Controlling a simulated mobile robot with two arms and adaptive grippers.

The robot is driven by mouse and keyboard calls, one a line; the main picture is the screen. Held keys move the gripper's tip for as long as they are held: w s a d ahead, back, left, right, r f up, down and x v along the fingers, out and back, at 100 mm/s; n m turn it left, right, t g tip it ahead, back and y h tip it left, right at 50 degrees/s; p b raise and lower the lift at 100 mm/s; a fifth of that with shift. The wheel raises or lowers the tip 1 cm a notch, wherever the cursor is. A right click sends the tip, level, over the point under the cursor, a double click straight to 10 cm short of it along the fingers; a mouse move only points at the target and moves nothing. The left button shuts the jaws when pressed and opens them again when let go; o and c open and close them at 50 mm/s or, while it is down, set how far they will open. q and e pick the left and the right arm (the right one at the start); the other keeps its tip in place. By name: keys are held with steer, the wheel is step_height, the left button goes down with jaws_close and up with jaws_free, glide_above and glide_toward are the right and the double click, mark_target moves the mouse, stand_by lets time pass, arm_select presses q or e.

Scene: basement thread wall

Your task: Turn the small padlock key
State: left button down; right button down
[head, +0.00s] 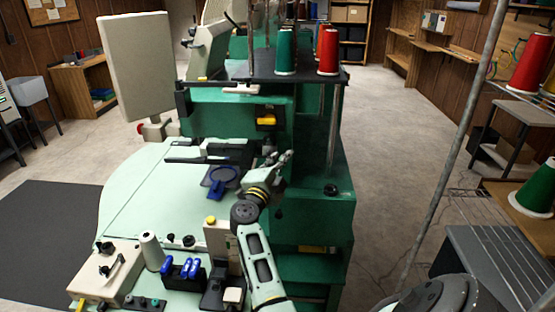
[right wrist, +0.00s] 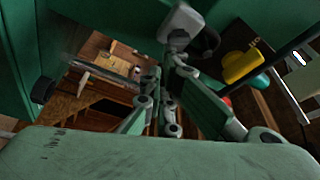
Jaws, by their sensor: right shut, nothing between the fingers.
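I cannot make out a small padlock or its key in either view. My right gripper (head: 284,158) is beside the upright green body of the machine (head: 325,195), above the right edge of its pale green table. In the right wrist view my right gripper (right wrist: 168,72) has its fingers together with nothing between them. A rounded grey part (right wrist: 181,22) shows just beyond the fingertips; I cannot tell what it is or whether they touch it. My left gripper is not in view.
Thread cones (head: 287,52) stand on top. A control box (head: 108,268) is front left.

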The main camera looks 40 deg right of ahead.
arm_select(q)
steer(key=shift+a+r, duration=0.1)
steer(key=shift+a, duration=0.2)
arm_select(e)
steer(key=shift+a+m, duration=0.1)
steer(key=shift+m, duration=0.3)
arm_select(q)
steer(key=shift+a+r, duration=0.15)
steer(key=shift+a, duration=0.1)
arm_select(e)
steer(key=shift+f+m, duration=0.25)
steer(key=shift+m, duration=0.25)
arm_select(q)
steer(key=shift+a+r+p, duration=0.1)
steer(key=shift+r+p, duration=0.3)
steer(key=shift+p, duration=0.2)
arm_select(e)
steer(key=shift+f+m+g+y, duration=0.2)
steer(key=shift+m+g, duration=0.05)
steer(key=shift+m, duration=0.3)
steer(key=shift+f+m+g+y, duration=0.15)
steer(key=shift+m+g+y, duration=0.1)
steer(key=shift+m, duration=0.3)
stand_by(2.4)
stand_by(0.5)
